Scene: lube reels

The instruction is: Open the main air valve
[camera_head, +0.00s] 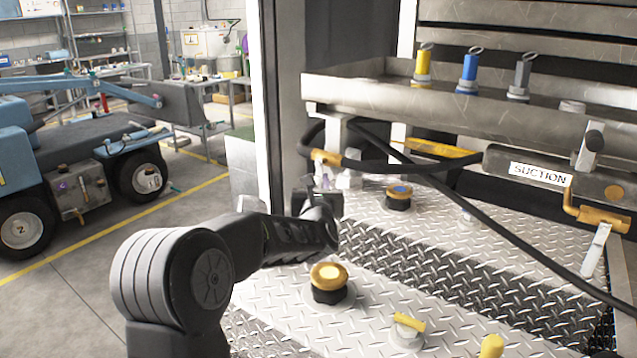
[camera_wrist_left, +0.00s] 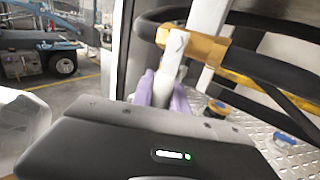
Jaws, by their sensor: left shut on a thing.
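A brass-coloured valve (camera_head: 325,157) sits on a black hose at the left side of the steel rack; I take it for the main air valve. In the left wrist view its yellow body (camera_wrist_left: 205,47) is at the upper middle, and its pale flat lever (camera_wrist_left: 171,62) hangs down from it. My left gripper (camera_head: 325,183) is just below the valve in the head view. In the left wrist view its purple fingers (camera_wrist_left: 163,93) are shut around the lower part of the lever. The lever's end is hidden behind the gripper's body. My right gripper is not in view.
A valve labelled SUCTION (camera_head: 598,215) is at the right with its lever down. Black hoses cross the rack. Yellow-topped caps (camera_head: 329,275) stand up from the diamond-plate deck (camera_head: 440,250). A steel shelf (camera_head: 370,92) holds several coloured fittings above. A blue vehicle (camera_head: 80,165) stands farther left.

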